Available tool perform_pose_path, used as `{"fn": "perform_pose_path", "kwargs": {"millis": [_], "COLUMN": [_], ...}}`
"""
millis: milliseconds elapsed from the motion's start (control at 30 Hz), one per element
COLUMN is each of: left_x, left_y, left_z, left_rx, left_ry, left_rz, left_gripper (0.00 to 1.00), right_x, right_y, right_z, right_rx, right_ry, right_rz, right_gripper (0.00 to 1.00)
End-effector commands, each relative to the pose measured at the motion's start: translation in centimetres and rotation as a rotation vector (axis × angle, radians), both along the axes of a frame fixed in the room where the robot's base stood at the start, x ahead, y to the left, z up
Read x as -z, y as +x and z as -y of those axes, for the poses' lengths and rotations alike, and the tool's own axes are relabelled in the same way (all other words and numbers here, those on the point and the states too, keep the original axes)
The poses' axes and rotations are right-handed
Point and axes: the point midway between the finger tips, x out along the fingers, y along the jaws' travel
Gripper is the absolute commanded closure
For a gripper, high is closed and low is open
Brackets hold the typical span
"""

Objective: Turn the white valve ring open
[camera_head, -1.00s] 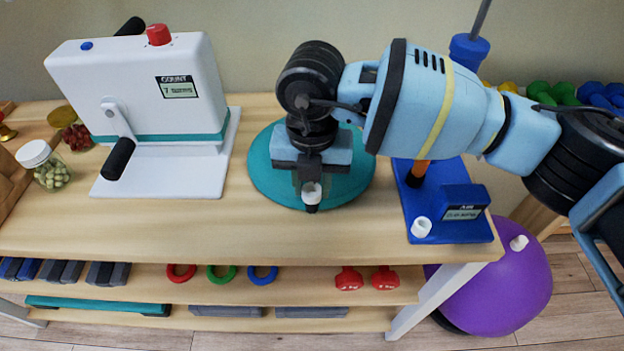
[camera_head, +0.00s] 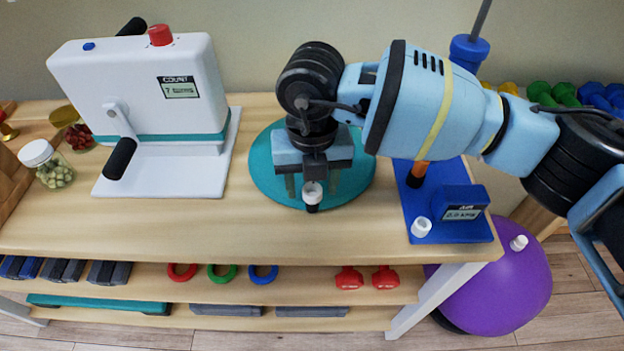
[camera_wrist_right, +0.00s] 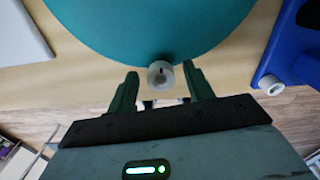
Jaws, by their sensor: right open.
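The white valve ring (camera_head: 312,189) sits on a dark stem at the front edge of the round teal cushion (camera_head: 262,180) on the wooden table. My right gripper (camera_head: 312,180) points down over the cushion with its fingers spread, one on each side of the ring. In the right wrist view the ring (camera_wrist_right: 161,75) shows between the two open fingertips (camera_wrist_right: 160,71), with a gap on both sides. I cannot tell how far the tips are from it in depth. My left gripper is not in view.
A white counter machine (camera_head: 140,85) with black handles stands at the left. A blue pump base (camera_head: 440,228) with a small display and white port stands close at the right. A jar (camera_head: 45,163) is at the far left. The table front before the cushion is clear.

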Motion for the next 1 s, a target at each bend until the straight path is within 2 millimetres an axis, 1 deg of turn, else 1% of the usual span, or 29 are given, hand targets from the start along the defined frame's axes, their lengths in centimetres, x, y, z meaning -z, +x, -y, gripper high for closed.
{"fn": "perform_pose_path", "kwargs": {"millis": [133, 233, 500, 600, 700, 833, 1000], "left_x": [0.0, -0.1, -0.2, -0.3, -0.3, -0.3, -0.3], "left_y": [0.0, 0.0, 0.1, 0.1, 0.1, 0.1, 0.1], "left_z": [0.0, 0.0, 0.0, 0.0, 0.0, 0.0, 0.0], "left_rx": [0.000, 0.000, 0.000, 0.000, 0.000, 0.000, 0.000], "left_ry": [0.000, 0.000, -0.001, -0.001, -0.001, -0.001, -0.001], "left_rz": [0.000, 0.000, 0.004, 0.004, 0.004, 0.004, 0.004], "left_gripper": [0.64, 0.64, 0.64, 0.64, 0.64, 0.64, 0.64], "right_x": [-0.1, -0.9, -5.1, -6.4, -7.3, -7.8, -7.8], "right_y": [0.0, 0.0, 0.0, 0.1, 0.0, 0.0, 0.0], "right_z": [0.0, 0.0, 0.0, 0.0, 0.0, 0.0, 0.0], "right_rx": [0.000, 0.000, 0.000, 0.000, 0.000, 0.000, 0.000], "right_ry": [0.000, 0.000, 0.001, 0.001, 0.000, 0.000, 0.000], "right_rz": [0.001, 0.002, 0.002, 0.003, 0.001, 0.001, 0.000], "right_gripper": [0.48, 0.48, 0.48, 0.48, 0.48, 0.48, 0.48]}}
